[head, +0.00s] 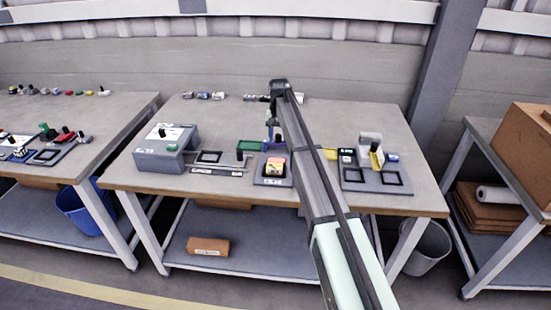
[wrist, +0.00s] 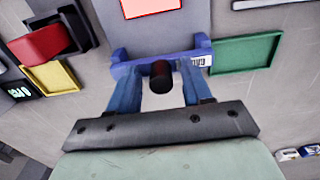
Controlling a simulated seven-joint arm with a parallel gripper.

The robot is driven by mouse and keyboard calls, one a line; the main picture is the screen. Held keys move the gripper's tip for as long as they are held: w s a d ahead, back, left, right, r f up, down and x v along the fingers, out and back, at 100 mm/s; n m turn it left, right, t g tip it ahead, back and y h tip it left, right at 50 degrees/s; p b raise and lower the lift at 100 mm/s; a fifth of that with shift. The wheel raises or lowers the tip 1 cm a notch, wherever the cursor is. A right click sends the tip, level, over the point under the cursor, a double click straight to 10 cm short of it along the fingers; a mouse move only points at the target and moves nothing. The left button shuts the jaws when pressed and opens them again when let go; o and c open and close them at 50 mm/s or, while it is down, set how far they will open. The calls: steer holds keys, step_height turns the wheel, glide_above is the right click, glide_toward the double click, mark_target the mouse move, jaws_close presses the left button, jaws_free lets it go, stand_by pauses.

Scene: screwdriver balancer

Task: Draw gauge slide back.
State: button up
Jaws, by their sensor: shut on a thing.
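The gauge (head: 272,181) is a small grey block with a lit orange screen near the table's front edge. Its body also shows at the top of the wrist view (wrist: 190,15), with the red-orange screen. At its far side is a blue slide piece (wrist: 160,67) with upturned ends. A dark upright knob (wrist: 160,75) with a brownish top shows between my fingers. My gripper (wrist: 157,85) is shut on the blue slide, its blue fingers on either side of the knob. In the head view, my gripper (head: 273,133) is just behind the gauge, partly hidden by my arm.
A green tray (head: 250,146) lies left of the gauge, a yellow tray (head: 330,154) right. A grey box (head: 166,150) and a flat fixture (head: 220,158) stand further left. A grey fixture with square frames (head: 376,182) stands right. Small items line the back edge.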

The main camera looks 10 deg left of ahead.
steer(key=shift+a+f, duration=0.1)
steer(key=shift+f, duration=0.4)
steer(key=o, duration=0.7)
steer(key=shift+w+r, duration=0.1)
steer(key=shift+r, duration=0.1)
steer(key=shift+w+a+r, duration=0.1)
steer(key=shift+w+r, duration=0.05)
steer(key=shift+r, duration=3.25)
